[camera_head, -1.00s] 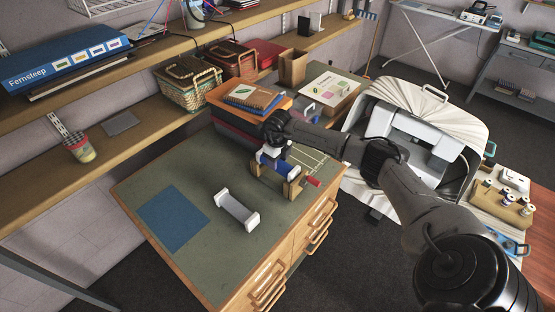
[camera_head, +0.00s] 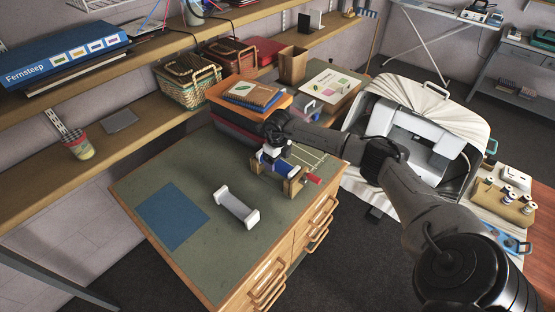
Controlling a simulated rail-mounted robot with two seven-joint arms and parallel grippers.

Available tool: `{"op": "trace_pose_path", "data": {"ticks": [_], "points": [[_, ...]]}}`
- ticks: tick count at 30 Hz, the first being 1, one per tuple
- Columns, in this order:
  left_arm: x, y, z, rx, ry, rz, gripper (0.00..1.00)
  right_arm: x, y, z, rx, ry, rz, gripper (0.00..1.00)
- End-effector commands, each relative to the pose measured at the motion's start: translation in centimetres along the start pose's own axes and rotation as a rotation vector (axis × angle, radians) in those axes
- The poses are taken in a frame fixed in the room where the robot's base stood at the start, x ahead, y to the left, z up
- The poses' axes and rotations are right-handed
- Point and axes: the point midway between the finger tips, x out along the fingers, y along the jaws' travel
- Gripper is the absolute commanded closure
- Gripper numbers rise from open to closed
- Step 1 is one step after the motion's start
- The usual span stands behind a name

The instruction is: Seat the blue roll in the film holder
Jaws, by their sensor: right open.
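The blue roll (camera_head: 267,167) lies at a wooden stand (camera_head: 292,186) with upright end pieces and a red handle, on the green desktop. Whether it rests fully in the stand cannot be told, as my gripper partly covers it. A white cradle with two raised ends (camera_head: 236,207) stands empty nearer the front; I cannot tell which of the two is the film holder. My right gripper (camera_head: 274,155) is open, pointing down right over the roll. Its fingertips are too small to see clearly. My left gripper is not in view.
A blue mat (camera_head: 173,217) lies on the desktop (camera_head: 205,265) at left, with bare room around it. An orange box (camera_head: 245,97) with notebooks stands behind the wooden stand.

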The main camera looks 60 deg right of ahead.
Motion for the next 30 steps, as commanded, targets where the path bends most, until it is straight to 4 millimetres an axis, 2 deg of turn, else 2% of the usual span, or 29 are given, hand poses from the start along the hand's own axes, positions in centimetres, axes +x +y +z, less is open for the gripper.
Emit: {"op": "trace_pose_path", "data": {"ticks": [7,11,24,30], "points": [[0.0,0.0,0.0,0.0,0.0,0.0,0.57,-0.1,0.0,0.0,0.0,0.001,0.0,0.19],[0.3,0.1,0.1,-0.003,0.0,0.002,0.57,-1.0,-0.1,0.1,-0.001,-0.002,-0.001,0.19],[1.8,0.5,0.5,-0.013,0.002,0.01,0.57,-9.2,0.0,0.1,0.0,-0.004,0.0,0.19],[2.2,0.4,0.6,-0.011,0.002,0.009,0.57,-12.1,0.0,0.1,-0.001,-0.002,0.001,0.19]]}}
